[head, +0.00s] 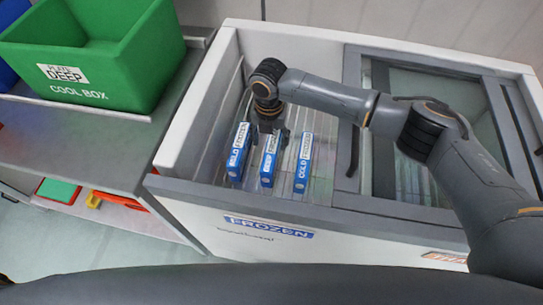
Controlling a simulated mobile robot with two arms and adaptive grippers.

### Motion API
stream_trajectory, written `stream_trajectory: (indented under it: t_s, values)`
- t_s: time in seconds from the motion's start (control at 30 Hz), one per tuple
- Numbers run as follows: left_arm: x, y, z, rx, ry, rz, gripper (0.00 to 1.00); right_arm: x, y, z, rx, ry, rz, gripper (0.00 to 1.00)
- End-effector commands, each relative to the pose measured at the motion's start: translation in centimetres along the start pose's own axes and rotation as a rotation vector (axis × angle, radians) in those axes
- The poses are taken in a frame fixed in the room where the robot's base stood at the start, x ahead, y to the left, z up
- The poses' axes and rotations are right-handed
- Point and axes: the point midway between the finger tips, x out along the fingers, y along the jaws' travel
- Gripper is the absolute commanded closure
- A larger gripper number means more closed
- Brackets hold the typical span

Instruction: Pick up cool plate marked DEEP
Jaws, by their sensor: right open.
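Three upright blue and white cool plates stand in a row inside the white chest freezer (175,135). My right gripper (268,135) points down into the freezer at the far end of the plates, close to the top of the DEEP plate. It is open, with its fingers partly hidden; I cannot tell whether it touches the plate. My left gripper is not in view.
A green cool box (140,50) marked DEEP stands on a grey shelf (60,130) to the left. The freezer's raised rim surrounds the plates, and its glass lid (425,90) covers the right part. Green and orange items lie on the lower shelf.

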Motion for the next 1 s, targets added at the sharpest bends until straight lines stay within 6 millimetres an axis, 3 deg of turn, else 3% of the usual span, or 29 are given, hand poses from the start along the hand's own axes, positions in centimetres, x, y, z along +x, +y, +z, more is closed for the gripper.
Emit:
stream_trajectory:
  t_s: [0.4, 0.67, 0.7, 1.0]
  values:
    - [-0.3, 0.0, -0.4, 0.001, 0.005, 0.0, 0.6, 5.0, -0.5, -0.1, 0.001, 0.001, -0.001, 0.4]
    - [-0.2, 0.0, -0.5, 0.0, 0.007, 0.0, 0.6, 5.4, -0.5, 0.0, 0.001, 0.0, -0.001, 0.4]
    - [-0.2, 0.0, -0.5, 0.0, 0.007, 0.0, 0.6, 5.4, -0.5, 0.0, 0.001, 0.0, -0.001, 0.42]
    - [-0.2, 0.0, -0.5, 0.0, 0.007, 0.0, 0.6, 5.3, -0.6, 0.0, 0.001, 0.0, -0.001, 1.0]
